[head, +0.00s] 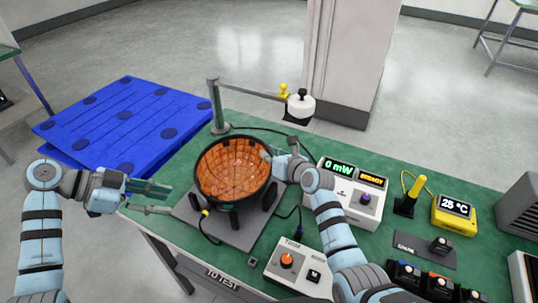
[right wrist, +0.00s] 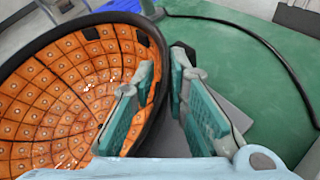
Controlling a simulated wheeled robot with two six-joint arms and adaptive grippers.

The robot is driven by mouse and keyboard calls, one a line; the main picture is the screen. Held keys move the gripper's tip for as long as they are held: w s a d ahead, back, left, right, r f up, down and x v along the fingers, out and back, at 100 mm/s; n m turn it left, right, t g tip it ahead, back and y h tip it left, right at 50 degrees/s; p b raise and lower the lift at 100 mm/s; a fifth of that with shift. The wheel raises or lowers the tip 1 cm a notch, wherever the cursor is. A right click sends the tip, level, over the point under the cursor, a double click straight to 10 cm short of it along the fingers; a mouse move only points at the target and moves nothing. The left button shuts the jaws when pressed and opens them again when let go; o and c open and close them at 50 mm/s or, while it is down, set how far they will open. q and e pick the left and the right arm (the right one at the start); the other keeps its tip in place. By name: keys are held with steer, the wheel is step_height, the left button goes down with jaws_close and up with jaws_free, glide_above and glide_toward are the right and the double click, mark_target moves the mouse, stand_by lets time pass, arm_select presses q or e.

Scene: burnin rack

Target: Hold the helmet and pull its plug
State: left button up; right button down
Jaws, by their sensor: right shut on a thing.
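The helmet (head: 232,169) is a dark bowl lined with orange tiles, open side up on a stand on a grey base plate (head: 187,212). My right gripper (head: 274,161) is shut on its right rim. In the right wrist view my right gripper (right wrist: 160,95) has one green-padded finger inside the bowl and one outside the rim (right wrist: 158,62). My left gripper (head: 160,199) is open and empty, left of the helmet and apart from the plug.
A grey post with an arm (head: 250,89) stands behind the helmet. A white meter (head: 352,190) reading 0 mW, a yellow 25 °C display (head: 454,212) and a white control box (head: 301,267) stand right and in front. A blue pallet (head: 125,125) lies beyond the bench's left edge.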

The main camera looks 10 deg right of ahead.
steer(key=shift+f, duration=0.1)
arm_select(q)
steer(key=s+d+f+n+g+h, duration=0.1)
steer(key=s+d+f+g, duration=0.25)
steer(key=s+f, duration=0.8)
steer(key=s+d+f+n+t+h, duration=0.3)
steer(key=s+d+t, duration=0.3)
steer(key=d, duration=0.2)
arm_select(e)
steer(key=shift+s, duration=0.15)
steer(key=shift+a, duration=0.1)
arm_select(q)
steer(key=w+a+r+n+t+y, duration=0.4)
steer(key=w+r+t, duration=0.4)
steer(key=t, duration=0.3)
steer(key=w+a+y, duration=0.1)
steer(key=a, duration=0.1)
steer(key=shift+a+r+n, duration=0.15)
steer(key=shift+a+n, duration=0.15)
